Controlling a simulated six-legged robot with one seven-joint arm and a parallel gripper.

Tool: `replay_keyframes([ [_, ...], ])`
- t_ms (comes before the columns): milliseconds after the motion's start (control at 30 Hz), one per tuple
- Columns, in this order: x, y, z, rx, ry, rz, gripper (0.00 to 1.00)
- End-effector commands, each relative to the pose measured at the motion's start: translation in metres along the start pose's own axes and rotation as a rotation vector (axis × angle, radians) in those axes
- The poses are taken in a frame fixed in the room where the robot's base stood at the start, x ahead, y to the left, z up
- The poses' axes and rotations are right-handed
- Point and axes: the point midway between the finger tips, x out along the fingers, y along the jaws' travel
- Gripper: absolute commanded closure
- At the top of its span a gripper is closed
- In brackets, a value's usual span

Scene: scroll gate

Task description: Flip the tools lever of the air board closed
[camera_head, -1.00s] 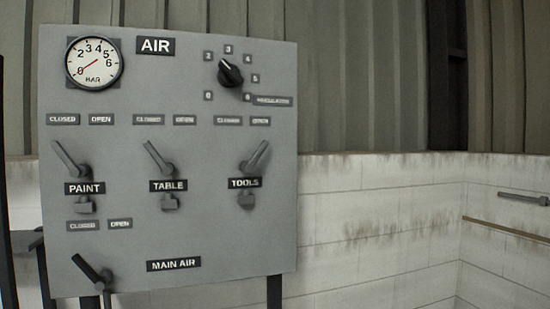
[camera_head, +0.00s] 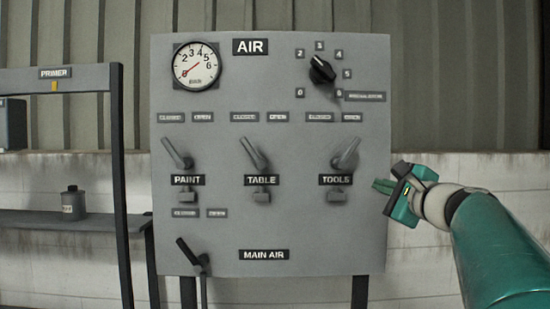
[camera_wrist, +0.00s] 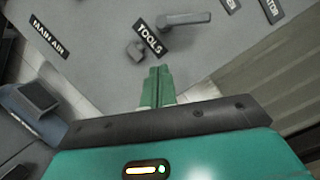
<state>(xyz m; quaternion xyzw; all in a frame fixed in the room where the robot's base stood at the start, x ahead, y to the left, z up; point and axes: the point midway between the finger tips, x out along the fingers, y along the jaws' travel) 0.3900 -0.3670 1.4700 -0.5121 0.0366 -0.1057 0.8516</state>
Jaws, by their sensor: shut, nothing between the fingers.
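The grey air board (camera_head: 222,235) stands upright in front of me. Its tools lever (camera_head: 346,154) tilts up to the right, toward the OPEN label (camera_head: 352,117), above the TOOLS plate (camera_head: 335,180). My gripper (camera_head: 383,186) is at the board's right edge, right of the lever and a little lower, apart from it. Its green fingers are together and empty. In the wrist view the shut fingers (camera_wrist: 157,88) point toward the TOOLS plate (camera_wrist: 149,37), with the tools lever (camera_wrist: 183,19) beyond it.
The paint lever (camera_head: 177,153) and table lever (camera_head: 254,153) tilt up to the left. The main air lever (camera_head: 192,254) is lower left. The gauge (camera_head: 197,65) needle sits near 0. A shelf (camera_head: 60,220) with a small bottle (camera_head: 73,204) stands left.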

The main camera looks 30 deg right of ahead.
Motion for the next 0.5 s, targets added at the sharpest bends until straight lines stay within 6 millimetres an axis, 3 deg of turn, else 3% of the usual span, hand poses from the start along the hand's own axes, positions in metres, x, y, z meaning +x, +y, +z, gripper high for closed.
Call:
replay_keyframes([
  [33, -0.004, -0.019, -0.012, 0.038, 0.014, -0.048, 1.00],
  [133, -0.011, -0.040, -0.023, 0.084, 0.022, -0.107, 1.00],
  [500, -0.012, -0.046, -0.025, 0.099, 0.022, -0.124, 1.00],
])
